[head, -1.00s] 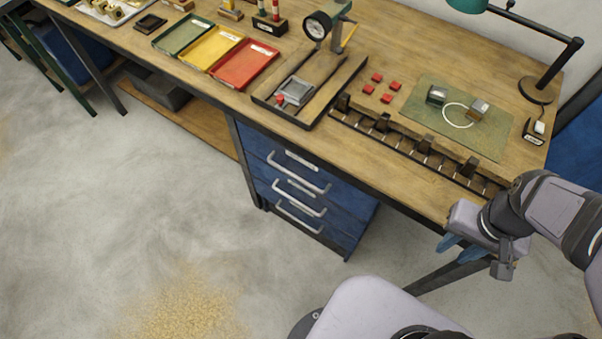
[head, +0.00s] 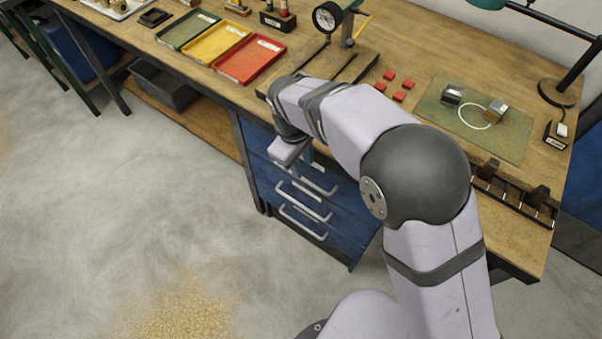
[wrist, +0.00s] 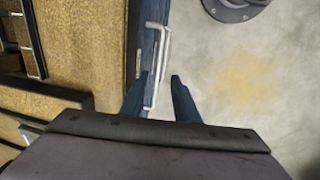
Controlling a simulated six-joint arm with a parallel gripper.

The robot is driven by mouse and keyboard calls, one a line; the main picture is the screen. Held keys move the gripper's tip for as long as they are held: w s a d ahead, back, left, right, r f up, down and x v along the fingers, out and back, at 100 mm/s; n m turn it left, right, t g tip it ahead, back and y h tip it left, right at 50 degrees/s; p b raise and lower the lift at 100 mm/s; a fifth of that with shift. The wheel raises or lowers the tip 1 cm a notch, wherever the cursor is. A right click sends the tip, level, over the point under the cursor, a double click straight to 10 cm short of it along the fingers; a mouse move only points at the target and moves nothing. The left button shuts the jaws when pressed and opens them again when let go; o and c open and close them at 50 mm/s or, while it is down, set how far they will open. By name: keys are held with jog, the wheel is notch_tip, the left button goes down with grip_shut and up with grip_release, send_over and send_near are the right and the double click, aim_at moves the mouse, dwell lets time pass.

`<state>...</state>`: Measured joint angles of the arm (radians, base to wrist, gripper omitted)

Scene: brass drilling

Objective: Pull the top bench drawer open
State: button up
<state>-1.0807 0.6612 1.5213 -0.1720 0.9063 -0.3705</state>
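The blue top drawer (head: 257,138) is under the bench and looks shut. Its pale bar handle (head: 320,186) is partly covered by my arm. My gripper (head: 305,156) is just in front of the top drawer, close to that handle. In the wrist view my gripper (wrist: 160,77) is open, with its two blue fingers apart. The handle bars (wrist: 158,62) appear in line with the gap between the fingers. I cannot tell whether the fingers are around the top handle or still short of it, and I see no clear contact.
Two lower drawers with similar handles (head: 304,211) sit below. The wooden bench top (head: 430,60) carries coloured trays (head: 249,60), a dial gauge (head: 327,16), red blocks and a green mat (head: 510,135).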

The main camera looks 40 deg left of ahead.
jog(key=shift+t, duration=0.3)
jog(key=shift+w+a+f+p, duration=0.2)
jog(key=shift+w+f+p, duration=0.05)
jog(key=shift+f, duration=1.1)
jog(key=shift+w+a+f+p, duration=0.2)
jog(key=shift+w+f+p, duration=0.05)
jog(key=shift+f, duration=1.15)
jog(key=shift+w+a+f+p, duration=0.2)
jog(key=shift+w+f+p, duration=0.05)
jog(key=shift+f, duration=1.1)
grip_shut()
